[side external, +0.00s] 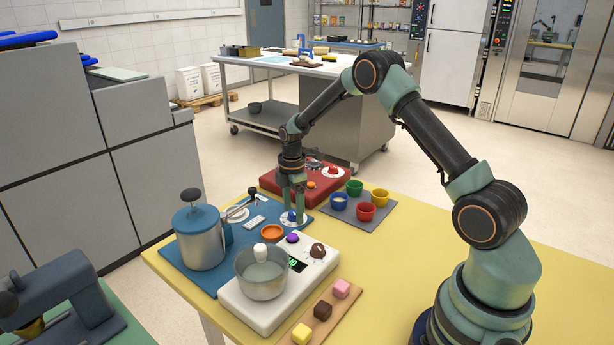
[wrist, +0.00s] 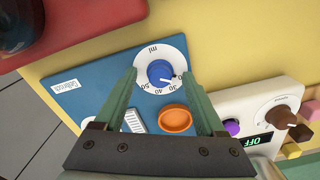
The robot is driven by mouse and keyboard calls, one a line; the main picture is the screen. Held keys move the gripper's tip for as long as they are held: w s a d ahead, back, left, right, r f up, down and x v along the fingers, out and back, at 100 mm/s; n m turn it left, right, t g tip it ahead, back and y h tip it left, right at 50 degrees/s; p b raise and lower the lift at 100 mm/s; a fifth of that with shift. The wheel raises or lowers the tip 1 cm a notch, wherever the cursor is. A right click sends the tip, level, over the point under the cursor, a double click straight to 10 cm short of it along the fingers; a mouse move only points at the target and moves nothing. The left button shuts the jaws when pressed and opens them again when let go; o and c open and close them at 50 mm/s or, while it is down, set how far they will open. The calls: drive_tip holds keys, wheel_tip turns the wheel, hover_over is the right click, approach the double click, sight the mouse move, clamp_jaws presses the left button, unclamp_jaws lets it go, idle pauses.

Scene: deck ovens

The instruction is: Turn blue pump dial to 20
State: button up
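The blue pump dial (wrist: 160,72) sits on a white numbered ring on the blue pump base (wrist: 85,85). It also shows between my fingertips in the side view (side external: 291,216). The ring reads ml, 50, 40 and 30; the pale pointer mark is on the right of the knob near 30, and the right finger hides part of the scale there. My gripper (wrist: 160,76) is open, pointing down, with one finger on each side of the dial. It also shows in the side view (side external: 293,213). I cannot tell whether the fingers touch the knob.
An orange dish (wrist: 175,118) lies close beside the dial. The metal pump vessel (side external: 200,245) stands on the blue base. A white scale (side external: 265,315) with a pot, purple button and brown knob is at the front. A red device (side external: 270,182) and grey tray with colored cups (side external: 340,208) lie behind.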

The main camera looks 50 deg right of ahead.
wheel_tip(320, 180, up, 12)
idle(0.8)
drive_tip(key=shift+r, duration=0.1)
wheel_tip(320, 180, up, 6)
drive_tip(key=m+t, duration=0.1)
drive_tip(key=m, duration=0.2)
hover_over(293, 213)
drive_tip(key=s+a, duration=0.3)
drive_tip(key=s+a+r+m+t, duration=0.2)
drive_tip(key=s+a+r+m, duration=0.2)
drive_tip(key=s+a+r, duration=0.15)
drive_tip(key=s+a+m+t, duration=0.1)
drive_tip(key=s+a+m, duration=0.1)
drive_tip(key=s, duration=0.3)
drive_tip(key=s+a+m+t, duration=0.1)
drive_tip(key=s+a+m, duration=0.2)
drive_tip(key=s, duration=0.3)
drive_tip(key=shift+m+t, duration=0.3)
drive_tip(key=shift+m, duration=0.5)
